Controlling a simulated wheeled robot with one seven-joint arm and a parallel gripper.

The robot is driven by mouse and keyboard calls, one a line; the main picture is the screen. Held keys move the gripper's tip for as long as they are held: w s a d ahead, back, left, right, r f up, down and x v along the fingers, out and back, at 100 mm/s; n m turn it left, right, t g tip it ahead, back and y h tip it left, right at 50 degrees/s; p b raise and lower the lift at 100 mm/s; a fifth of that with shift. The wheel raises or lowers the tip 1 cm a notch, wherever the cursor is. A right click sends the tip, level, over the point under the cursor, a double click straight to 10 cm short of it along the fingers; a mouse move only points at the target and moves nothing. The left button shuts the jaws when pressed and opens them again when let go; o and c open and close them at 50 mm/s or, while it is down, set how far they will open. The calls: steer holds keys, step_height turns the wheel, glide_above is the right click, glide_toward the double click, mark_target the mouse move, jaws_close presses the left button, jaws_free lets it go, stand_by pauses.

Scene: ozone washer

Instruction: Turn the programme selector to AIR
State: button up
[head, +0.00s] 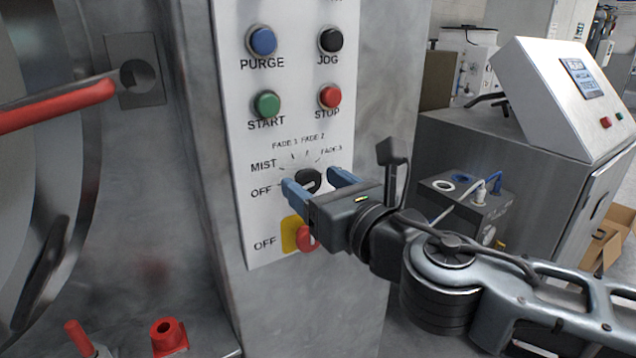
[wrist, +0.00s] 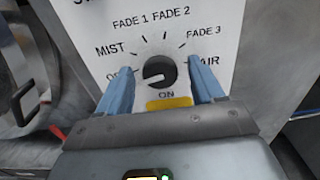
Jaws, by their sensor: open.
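The programme selector (head: 309,180) is a round black knob on the white panel, with printed positions OFF, MIST, FADE 1, FADE 2, FADE 3 and AIR around it. In the wrist view the knob (wrist: 160,72) has a pale mark on its left side, toward OFF. The AIR label (wrist: 209,61) is at its right. My gripper (head: 312,182) is open at the panel, its two blue fingers on either side of the knob with gaps between. Whether the fingertips touch the panel cannot be told. The OFF label is partly hidden by the left finger in the wrist view.
Below the knob is a red switch (head: 306,238) on a yellow plate (head: 290,235). Above are the START (head: 266,104), STOP (head: 330,96), PURGE (head: 262,40) and JOG (head: 330,39) buttons. A red-handled lever (head: 60,106) is at the left.

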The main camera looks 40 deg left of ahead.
steer(key=c, duration=1)
